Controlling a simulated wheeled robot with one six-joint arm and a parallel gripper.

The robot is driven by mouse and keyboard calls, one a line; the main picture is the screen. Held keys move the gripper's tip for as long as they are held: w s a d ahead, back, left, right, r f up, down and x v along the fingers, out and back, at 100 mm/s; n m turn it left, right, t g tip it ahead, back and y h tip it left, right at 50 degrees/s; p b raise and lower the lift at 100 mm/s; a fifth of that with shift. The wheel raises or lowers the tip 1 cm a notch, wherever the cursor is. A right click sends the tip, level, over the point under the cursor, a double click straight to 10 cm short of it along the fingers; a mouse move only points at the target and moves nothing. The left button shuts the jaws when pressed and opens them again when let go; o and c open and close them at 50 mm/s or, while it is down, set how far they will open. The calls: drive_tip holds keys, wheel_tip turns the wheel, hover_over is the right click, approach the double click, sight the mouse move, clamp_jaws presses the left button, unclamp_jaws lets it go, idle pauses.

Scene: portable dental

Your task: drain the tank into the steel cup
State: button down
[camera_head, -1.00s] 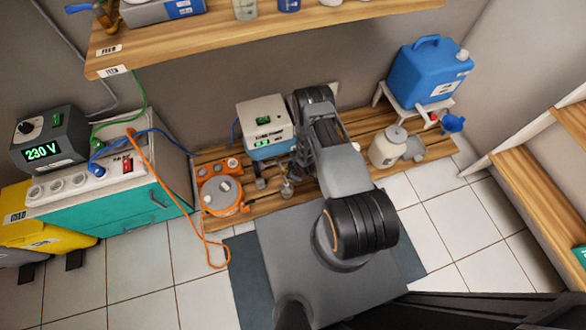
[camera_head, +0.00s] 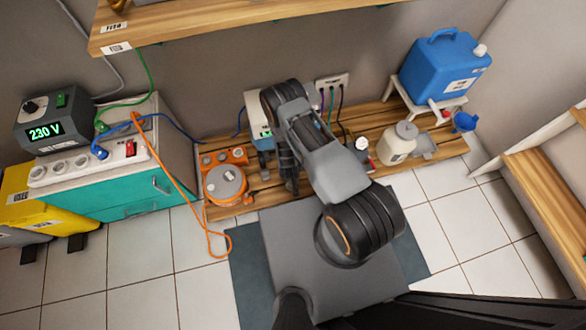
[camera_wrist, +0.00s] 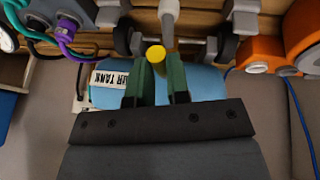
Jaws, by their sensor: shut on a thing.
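The blue air tank (camera_wrist: 205,84), with its white label, lies under my gripper in the wrist view. Its blue side also shows in the head view (camera_head: 265,143), below the white compressor housing (camera_head: 254,104). My gripper (camera_wrist: 156,82) has its two green fingers close together at the tank, shut on a small part with a round yellow end (camera_wrist: 156,54). A pale grey upright piece (camera_wrist: 169,14) stands just beyond the yellow end; I cannot tell what it is. In the head view my arm hides much of the compressor. I cannot make out the steel cup for certain.
A beige bottle (camera_head: 397,144) and a blue jerrycan (camera_head: 441,70) stand to the right. Wall sockets with cables (camera_head: 332,86) are behind my arm. Orange cable crosses the floor at left.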

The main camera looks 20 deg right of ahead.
drive_tip(key=shift+a+m, duration=0.2)
drive_tip(key=shift+m, duration=0.2)
idle(0.3)
drive_tip(key=c, duration=1.1)
unclamp_jaws()
drive_tip(key=p+v, duration=0.4)
drive_tip(key=v, duration=0.9)
drive_tip(key=shift+a+r, duration=0.35)
